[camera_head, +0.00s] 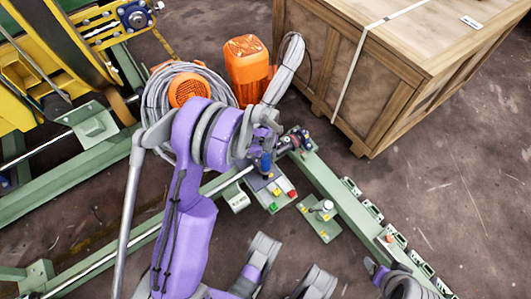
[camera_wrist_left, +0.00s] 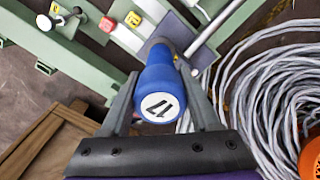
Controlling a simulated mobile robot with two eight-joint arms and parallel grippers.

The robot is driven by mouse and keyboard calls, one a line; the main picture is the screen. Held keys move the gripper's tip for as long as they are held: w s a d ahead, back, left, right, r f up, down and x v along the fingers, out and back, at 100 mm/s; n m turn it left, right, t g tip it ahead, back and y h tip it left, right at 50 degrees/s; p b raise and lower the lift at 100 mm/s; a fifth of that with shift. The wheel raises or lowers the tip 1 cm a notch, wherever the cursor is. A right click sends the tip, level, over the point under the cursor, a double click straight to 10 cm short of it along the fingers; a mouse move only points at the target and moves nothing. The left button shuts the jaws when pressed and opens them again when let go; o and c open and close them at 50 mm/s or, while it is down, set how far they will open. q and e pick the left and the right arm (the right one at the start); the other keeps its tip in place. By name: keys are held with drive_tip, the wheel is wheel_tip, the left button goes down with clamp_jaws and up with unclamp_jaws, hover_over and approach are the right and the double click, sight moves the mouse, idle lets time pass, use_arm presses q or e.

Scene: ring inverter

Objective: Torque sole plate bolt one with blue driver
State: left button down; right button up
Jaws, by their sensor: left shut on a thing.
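My left gripper (camera_head: 268,150) is shut on the blue driver (camera_head: 265,164), whose handle points up toward the wrist. In the left wrist view the driver (camera_wrist_left: 160,85) sits between the two grey fingers and shows a white end cap with dark marks. Its tip is hidden behind the handle. Below it in the head view is a grey plate (camera_head: 264,184) with red, yellow and green bolt heads or markers. In the wrist view a red one (camera_wrist_left: 107,24) and a yellow one (camera_wrist_left: 133,19) show. I cannot tell whether the tip touches a bolt. Part of my right arm (camera_head: 400,286) shows at lower right; its jaws are unclear.
A large wooden crate (camera_head: 390,60) stands at upper right. An orange motor (camera_head: 247,62) and a coil of grey cable (camera_head: 160,98) lie beyond the left arm. A green frame rail (camera_head: 335,185) runs to the lower right. Bare floor (camera_head: 460,190) lies at right.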

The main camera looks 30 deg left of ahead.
use_arm(q)
drive_tip(key=shift+f, duration=1.05)
idle(2.0)
drive_tip(key=shift+r, duration=0.1)
drive_tip(key=shift+r+p, duration=1.6)
drive_tip(key=shift+r, duration=0.85)
